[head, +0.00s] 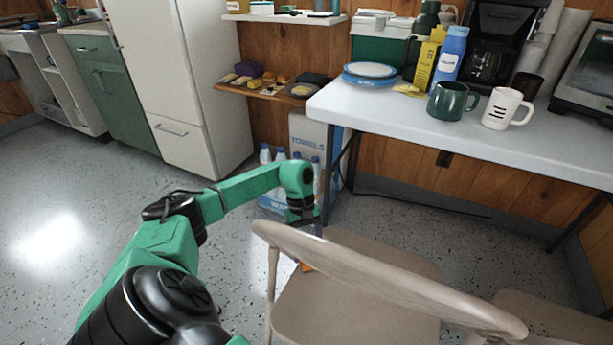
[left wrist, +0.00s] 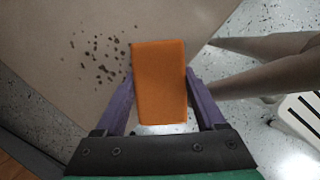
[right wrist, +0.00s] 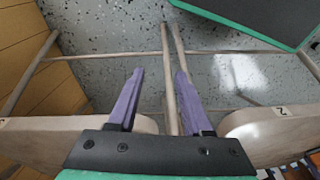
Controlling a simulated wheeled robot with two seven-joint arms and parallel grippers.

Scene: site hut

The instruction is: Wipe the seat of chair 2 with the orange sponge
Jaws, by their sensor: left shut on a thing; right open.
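My left gripper (head: 304,222) is shut on the orange sponge (left wrist: 160,82), its purple fingers on either side. In the head view only a small orange piece (head: 306,267) shows below the chair's backrest. The sponge is over the left edge of a beige chair seat (head: 330,308); I cannot tell whether it touches. A patch of dark specks (left wrist: 102,58) lies on the seat, left of the sponge in the left wrist view. My right gripper (right wrist: 160,76) is open and empty. A beige chair part marked 2 (right wrist: 258,128) shows in the right wrist view.
The chair's curved backrest (head: 385,280) stands between the head camera and the seat. Another beige chair (head: 560,318) is at the right. A white table (head: 400,115) with mugs and bottles stands behind. Water bottles (head: 268,198) are on the floor. The speckled floor at left is clear.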

